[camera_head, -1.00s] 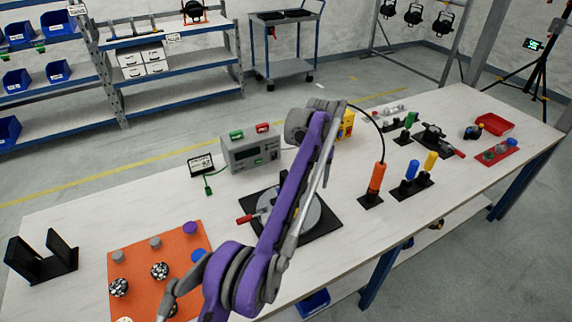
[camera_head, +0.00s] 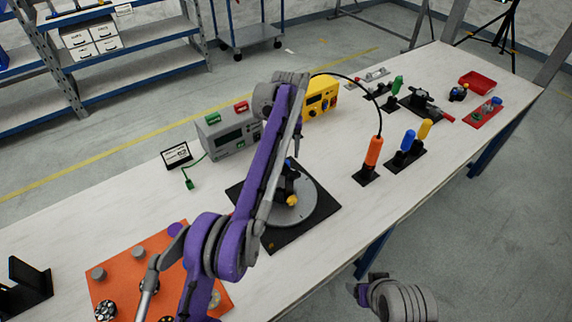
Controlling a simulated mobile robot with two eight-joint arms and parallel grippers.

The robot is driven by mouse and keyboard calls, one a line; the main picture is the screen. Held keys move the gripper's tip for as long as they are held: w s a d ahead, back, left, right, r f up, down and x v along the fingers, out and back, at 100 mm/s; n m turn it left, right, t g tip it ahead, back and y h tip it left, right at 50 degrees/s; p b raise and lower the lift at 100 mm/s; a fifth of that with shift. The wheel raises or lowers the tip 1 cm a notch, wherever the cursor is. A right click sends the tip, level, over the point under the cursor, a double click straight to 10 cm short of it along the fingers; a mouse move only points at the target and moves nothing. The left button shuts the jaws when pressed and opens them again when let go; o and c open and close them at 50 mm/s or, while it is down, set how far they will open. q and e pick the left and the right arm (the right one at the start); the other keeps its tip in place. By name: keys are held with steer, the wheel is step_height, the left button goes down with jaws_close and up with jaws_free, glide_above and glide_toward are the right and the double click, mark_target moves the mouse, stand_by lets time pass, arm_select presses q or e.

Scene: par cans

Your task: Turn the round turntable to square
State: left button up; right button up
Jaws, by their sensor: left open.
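The round turntable (camera_head: 309,211) is a grey disc on a black square base (camera_head: 322,220), near the middle of the table. My left arm crosses in front of it and hides its left part; no red handle shows there. A dark piece with blue and a yellow end (camera_head: 291,190) shows over the disc; I cannot tell whether it stands on the disc or belongs to my gripper. My left gripper is open, mostly hidden behind its own purple forearm, and I cannot see whether it touches the turntable. Part of my right arm shows at the bottom right; its gripper is out of view.
A grey box (camera_head: 228,137) and a yellow box (camera_head: 320,98) stand behind the turntable. An orange-handled tool (camera_head: 373,152) stands upright to its right, trailing a black cable. An orange mat (camera_head: 135,265) with knobs lies front left.

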mark_target(286, 161)
arm_select(q)
step_height(286, 161, down, 6)
steer(key=shift+a+b, duration=0.1)
steer(key=shift+b, duration=0.35)
jaws_close()
stand_by(1.2)
